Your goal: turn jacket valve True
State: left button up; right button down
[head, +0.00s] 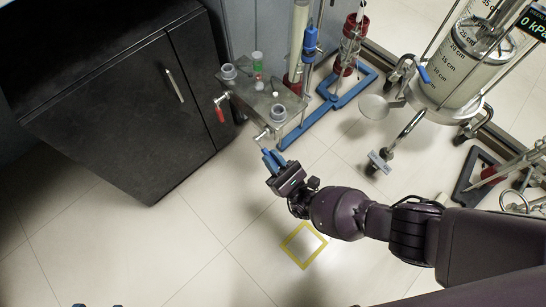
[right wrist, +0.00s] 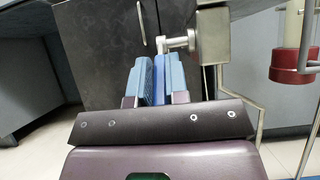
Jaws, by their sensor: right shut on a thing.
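My right gripper (head: 270,158) is shut on the blue handle of a valve at the front of a metal plate stand. In the right wrist view, the blue handle (right wrist: 161,68) sits between the two lighter blue fingers. The valve's metal body (right wrist: 178,43) joins a steel block just beyond the fingertips. In the head view the fingers cover most of the handle, so its angle is hard to read. Two small blue tips of my left gripper (head: 97,305) show apart at the bottom edge, with nothing seen between them.
The metal plate (head: 262,98) carries several fittings and a red-handled valve (head: 220,104). A black cabinet (head: 120,115) stands at left. Glass columns on blue bases and a graduated vessel (head: 462,62) stand at right. A yellow square (head: 304,245) marks the open floor.

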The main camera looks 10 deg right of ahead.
dwell(0.5)
jog(key=c, duration=1.1)
grip_release()
jog(key=shift+v, duration=3.7)
jog(key=shift+f, duration=0.1)
